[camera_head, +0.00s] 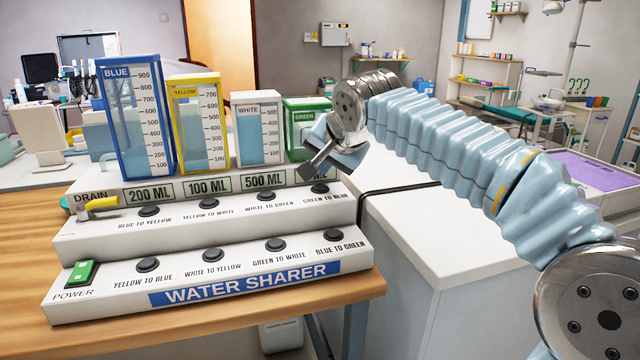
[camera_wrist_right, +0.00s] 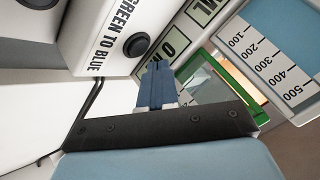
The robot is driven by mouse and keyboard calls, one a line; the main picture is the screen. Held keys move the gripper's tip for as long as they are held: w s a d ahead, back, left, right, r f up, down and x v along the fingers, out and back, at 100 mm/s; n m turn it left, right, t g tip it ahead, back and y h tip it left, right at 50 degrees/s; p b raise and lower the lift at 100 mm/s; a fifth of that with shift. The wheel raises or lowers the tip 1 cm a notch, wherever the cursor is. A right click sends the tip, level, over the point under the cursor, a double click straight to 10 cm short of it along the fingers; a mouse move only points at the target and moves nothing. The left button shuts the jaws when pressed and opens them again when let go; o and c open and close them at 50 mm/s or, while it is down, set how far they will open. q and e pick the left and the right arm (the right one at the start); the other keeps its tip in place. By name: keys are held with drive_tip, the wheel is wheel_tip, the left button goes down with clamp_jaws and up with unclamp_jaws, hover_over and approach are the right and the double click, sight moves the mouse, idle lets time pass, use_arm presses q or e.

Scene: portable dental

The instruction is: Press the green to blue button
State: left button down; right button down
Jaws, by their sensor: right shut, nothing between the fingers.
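The green to blue button (camera_head: 320,188) is a round black knob at the right end of the upper button row of the white water sharer (camera_head: 70,245). In the right wrist view the button (camera_wrist_right: 137,44) sits beside its printed label GREEN TO BLUE (camera_wrist_right: 102,38). My right gripper (camera_head: 306,176) is shut and empty, its tips just above and slightly left of the button in the head view. In the right wrist view its blue fingers (camera_wrist_right: 156,68) are close to the button, with a gap showing between them. My left gripper is not in view.
The blue (camera_head: 134,120), yellow (camera_head: 196,120), white (camera_head: 257,128) and green (camera_head: 300,115) containers stand behind the buttons. A lower button row has a blue to green button (camera_head: 333,235). A green power switch (camera_head: 81,273) and yellow drain lever (camera_head: 102,203) are at left.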

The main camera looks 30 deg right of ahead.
sight(323, 188)
wheel_tip(323, 188, up, 2)
drive_tip(key=shift+r+p, duration=0.25)
drive_tip(key=shift+p, duration=0.5)
drive_tip(key=shift+r, duration=1)
